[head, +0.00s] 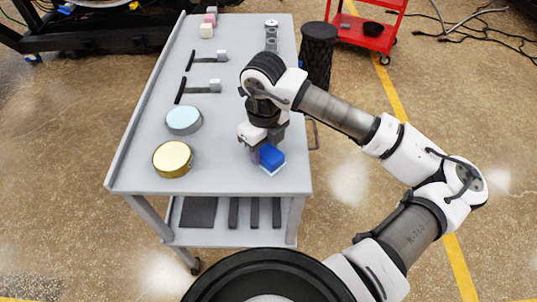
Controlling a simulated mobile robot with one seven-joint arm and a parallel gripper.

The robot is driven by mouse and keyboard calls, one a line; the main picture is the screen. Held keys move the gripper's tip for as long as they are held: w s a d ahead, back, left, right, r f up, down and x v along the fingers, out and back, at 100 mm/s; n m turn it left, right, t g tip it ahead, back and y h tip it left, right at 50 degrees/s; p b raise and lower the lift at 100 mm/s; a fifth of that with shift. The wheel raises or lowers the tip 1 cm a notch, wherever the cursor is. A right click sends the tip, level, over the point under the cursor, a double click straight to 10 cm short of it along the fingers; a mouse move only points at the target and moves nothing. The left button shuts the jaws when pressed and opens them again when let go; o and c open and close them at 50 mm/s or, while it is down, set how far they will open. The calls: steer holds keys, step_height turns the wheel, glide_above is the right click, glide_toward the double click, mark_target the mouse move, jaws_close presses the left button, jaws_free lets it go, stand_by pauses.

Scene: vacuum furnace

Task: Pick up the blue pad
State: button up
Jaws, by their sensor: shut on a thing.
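The blue pad (272,156) is a small blue block with a pale lower edge, near the front right corner of the grey cart top. My gripper (262,146) comes down on it from above and is shut on it. The fingers hide the pad's back and left part. I cannot tell whether the pad touches the cart top or hangs just above it.
On the cart (225,178) lie a gold round tin (172,159), a pale blue round tin (184,121), two black-handled brushes (200,88) and small pink and white blocks (207,29). A red trolley (368,32) and a black bin (319,52) stand behind right. The cart's front middle is clear.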

mark_target(271, 148)
step_height(271, 148, up, 20)
steer(key=b, duration=0.3)
stand_by(1.6)
steer(key=f+m+p, duration=0.1)
steer(key=f+m, duration=0.3)
steer(key=f, duration=0.2)
steer(key=d+f+m+p, duration=0.1)
steer(key=f+m, duration=0.4)
steer(key=f, duration=0.1)
steer(key=f+m+p, duration=0.1)
steer(key=f+m, duration=0.3)
steer(key=f, duration=0.3)
steer(key=shift+d+m, duration=0.2)
steer(key=shift+m, duration=0.1)
steer(key=shift+w+f, duration=0.1)
steer(key=shift+f, duration=0.3)
steer(key=shift+f, duration=0.2)
